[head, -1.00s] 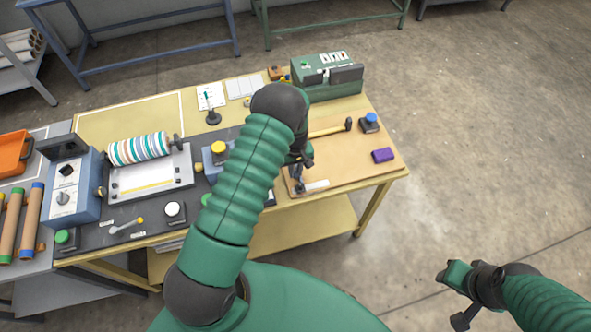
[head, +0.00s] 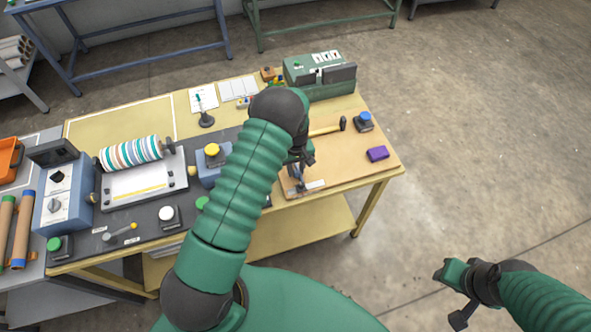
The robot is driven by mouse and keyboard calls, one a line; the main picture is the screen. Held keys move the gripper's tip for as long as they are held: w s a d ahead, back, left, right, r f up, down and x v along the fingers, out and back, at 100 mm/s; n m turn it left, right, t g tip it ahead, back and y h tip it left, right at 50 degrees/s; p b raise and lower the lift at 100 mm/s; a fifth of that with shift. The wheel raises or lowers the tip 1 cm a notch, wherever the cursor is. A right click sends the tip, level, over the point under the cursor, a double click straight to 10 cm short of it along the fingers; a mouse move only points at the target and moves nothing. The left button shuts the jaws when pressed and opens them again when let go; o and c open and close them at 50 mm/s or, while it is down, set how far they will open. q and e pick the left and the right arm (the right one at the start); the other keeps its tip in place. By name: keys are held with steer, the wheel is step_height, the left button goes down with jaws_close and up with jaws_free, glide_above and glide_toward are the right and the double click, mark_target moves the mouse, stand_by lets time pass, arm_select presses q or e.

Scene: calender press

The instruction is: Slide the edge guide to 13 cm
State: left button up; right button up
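My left arm comes across the middle of the head view. Its gripper (head: 302,160) points down over the front left of the tan board (head: 350,168) on the bench. Just below its fingers is a small grey metal piece (head: 296,187), possibly the edge guide, beside a pale label strip (head: 316,185). I cannot tell whether the fingers touch it, or whether they are open or shut. No centimetre marks are readable. My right gripper (head: 452,292) hangs over the bare floor at the lower right, away from the bench. Its finger opening is unclear.
On the bench, a hammer (head: 328,128), blue-topped button box (head: 363,122) and purple block (head: 377,154) lie around the board. A green machine (head: 318,76) stands behind it. A striped roller (head: 132,150) and blue control box (head: 65,198) are at left. Floor at right is clear.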

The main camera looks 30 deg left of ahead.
mark_target(295, 170)
arm_select(q)
steer(key=shift+o, duration=0.7)
steer(key=shift+f, duration=0.1)
step_height(295, 170, up, 17)
steer(key=b, duration=0.2)
steer(key=shift+b, duration=0.35)
steer(key=shift+a+f, duration=0.1)
steer(key=shift+f, duration=0.05)
